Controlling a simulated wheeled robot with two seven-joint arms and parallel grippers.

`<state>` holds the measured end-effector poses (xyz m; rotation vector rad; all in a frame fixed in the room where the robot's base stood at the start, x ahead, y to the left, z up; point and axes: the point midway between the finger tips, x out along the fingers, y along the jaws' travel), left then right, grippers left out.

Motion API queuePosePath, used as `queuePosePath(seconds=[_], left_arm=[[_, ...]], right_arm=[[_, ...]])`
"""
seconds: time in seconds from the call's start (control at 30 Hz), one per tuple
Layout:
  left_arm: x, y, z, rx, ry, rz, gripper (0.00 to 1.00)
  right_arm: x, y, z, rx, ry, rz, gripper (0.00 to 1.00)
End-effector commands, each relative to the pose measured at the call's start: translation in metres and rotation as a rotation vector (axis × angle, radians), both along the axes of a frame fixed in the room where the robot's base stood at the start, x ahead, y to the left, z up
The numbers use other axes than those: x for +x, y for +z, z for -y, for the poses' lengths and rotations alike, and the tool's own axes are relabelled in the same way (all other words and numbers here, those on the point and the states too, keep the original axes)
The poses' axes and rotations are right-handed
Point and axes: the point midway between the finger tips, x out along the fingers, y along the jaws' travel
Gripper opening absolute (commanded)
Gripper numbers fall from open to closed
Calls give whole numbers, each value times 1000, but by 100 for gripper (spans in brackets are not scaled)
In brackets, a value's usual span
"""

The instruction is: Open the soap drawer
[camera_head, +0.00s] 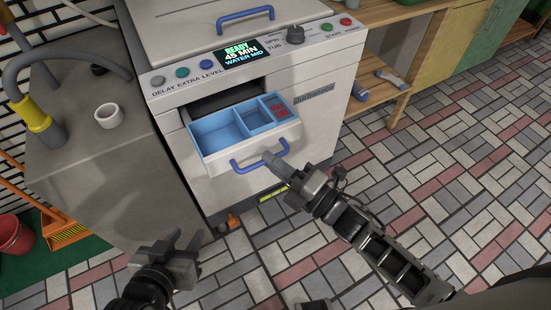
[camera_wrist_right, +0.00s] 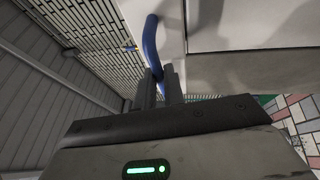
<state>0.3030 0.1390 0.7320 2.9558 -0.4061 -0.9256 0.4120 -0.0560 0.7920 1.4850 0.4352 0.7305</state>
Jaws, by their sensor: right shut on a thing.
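The soap drawer (camera_head: 245,133) is pulled out of the upper front of the white washing machine (camera_head: 325,98). Its blue tray with several compartments shows from above. A blue bar handle (camera_head: 246,164) is on the drawer front. My right gripper (camera_head: 270,157) is at the right end of this handle. In the right wrist view its fingers (camera_wrist_right: 160,85) are closed around the blue handle (camera_wrist_right: 151,45). My left gripper (camera_head: 178,246) is low in front of the grey counter, with its fingers apart and nothing between them.
A grey counter (camera_head: 95,175) with a white cup (camera_head: 109,116) and a yellow-collared tap (camera_head: 35,115) stands at the left. A wooden shelf (camera_head: 375,90) is at the right. The tiled floor at the right is clear.

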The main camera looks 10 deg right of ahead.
Motion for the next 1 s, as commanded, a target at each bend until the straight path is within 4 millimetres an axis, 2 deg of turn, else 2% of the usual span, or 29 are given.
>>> queuePosePath(seconds=[0.03,0.07,0.1,0.13,0.67,0.77,1.0], left_arm=[[-1,0,0,0,0,-2,36],[-1,-1,0,0,0,-2,36],[-1,-1,0,0,0,-2,36],[-1,-1,0,0,0,-2,36],[0,0,0,-1,-1,1,36],[0,0,0,-3,0,2,36],[0,-5,1,-13,1,5,36]], right_arm=[[0,-1,1,-2,-1,1,0],[0,-1,1,-2,-1,1,19],[0,-1,1,-2,-1,1,30],[0,0,1,-2,-1,1,32],[-4,-2,4,-2,-1,-1,32],[-14,-5,13,-2,-2,-2,32],[-54,-16,50,-4,-1,-4,32]])
